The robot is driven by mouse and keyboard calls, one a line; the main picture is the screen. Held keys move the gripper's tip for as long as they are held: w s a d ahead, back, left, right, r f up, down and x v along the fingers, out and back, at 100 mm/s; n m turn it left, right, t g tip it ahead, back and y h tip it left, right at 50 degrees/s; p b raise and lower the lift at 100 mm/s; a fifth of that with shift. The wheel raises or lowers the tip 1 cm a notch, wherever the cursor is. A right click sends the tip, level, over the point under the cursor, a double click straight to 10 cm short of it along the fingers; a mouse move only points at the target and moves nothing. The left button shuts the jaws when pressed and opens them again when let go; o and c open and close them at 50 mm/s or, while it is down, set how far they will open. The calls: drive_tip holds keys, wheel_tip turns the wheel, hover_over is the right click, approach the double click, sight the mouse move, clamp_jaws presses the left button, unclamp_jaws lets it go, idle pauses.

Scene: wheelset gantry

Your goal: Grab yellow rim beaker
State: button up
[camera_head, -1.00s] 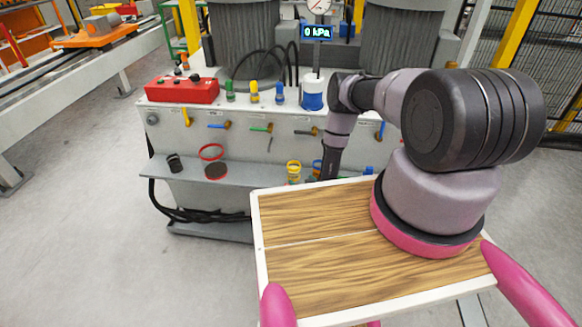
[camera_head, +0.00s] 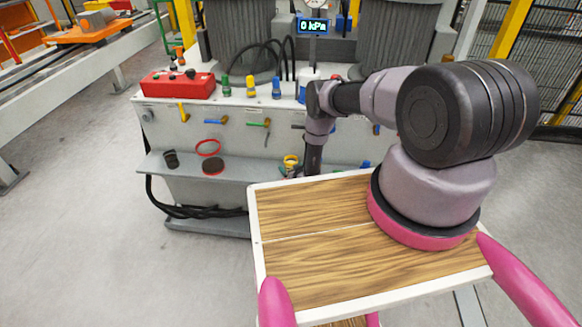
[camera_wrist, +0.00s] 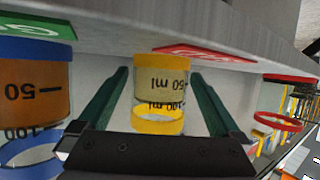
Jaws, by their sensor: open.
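The yellow rim beaker (camera_head: 290,160) stands on the shelf at the front of the grey machine. My gripper (camera_head: 295,172) is at it and hides part of it in the head view. In the wrist view, which looks upside down, the clear beaker (camera_wrist: 160,85) with its yellow rim and pale yellow contents shows between my open gripper's two green fingers (camera_wrist: 159,75). A gap shows on both sides of it. A blue rim beaker (camera_wrist: 32,90) with orange-brown contents stands beside it, outside one finger.
A red rim beaker (camera_head: 208,148) and a small black object (camera_head: 170,159) stand on the shelf (camera_head: 188,184) to the left. Coloured valve handles (camera_head: 259,124) and a red control box (camera_head: 178,85) are above. My wooden-topped base is in front.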

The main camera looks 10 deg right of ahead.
drive_tip(key=c, duration=1.4)
drive_tip(key=shift+r, duration=0.15)
